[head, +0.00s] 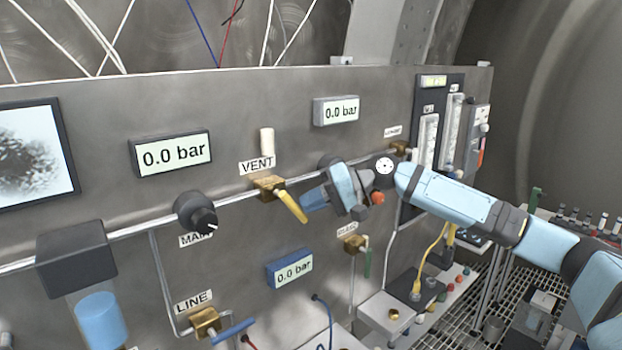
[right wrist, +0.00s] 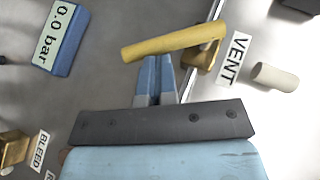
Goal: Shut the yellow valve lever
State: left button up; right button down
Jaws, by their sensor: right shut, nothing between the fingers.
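The yellow valve lever (head: 291,206) sits on a brass valve body (head: 268,185) under the VENT label and slants down and right, across the pipe line. In the right wrist view the yellow lever (right wrist: 172,42) reaches leftward from its brass body (right wrist: 203,58). My right gripper (head: 308,201) is shut and empty, just right of the lever in the head view. In the right wrist view its closed fingertips (right wrist: 157,64) are right at the lever's edge, near its middle; I cannot tell whether they touch. My left gripper is not in view.
A black MAIN knob (head: 196,212) is left on the pipe. The LINE valve with a blue lever (head: 233,331) and a green-lever valve (head: 367,258) are lower. A white peg (head: 267,141) stands above VENT. The 0.0 bar displays, including a blue one (head: 290,269), surround the lever.

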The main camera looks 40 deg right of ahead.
aim_at(303, 218)
jog(key=shift+a+f+y+b, duration=0.15)
jog(key=shift+a+f+b, duration=0.1)
jog(key=shift+f, duration=0.2)
jog(key=shift+a+f+y+b, duration=0.15)
jog(key=shift+f+b, duration=0.1)
jog(key=shift+f, duration=0.15)
jog(key=shift+a+f+m+t+y+b, duration=0.2)
jog(key=shift+f+m+t+y+b, duration=0.15)
jog(key=shift+m+y+b, duration=0.45)
jog(key=shift+a+f+y+b, duration=0.3)
jog(key=shift+y+b, duration=0.25)
jog(key=shift+y, duration=0.05)
jog(key=shift+a+m+t+y+b, duration=0.45)
jog(key=shift+m+t+y+b, duration=0.1)
jog(key=shift+m+y+b, duration=0.2)
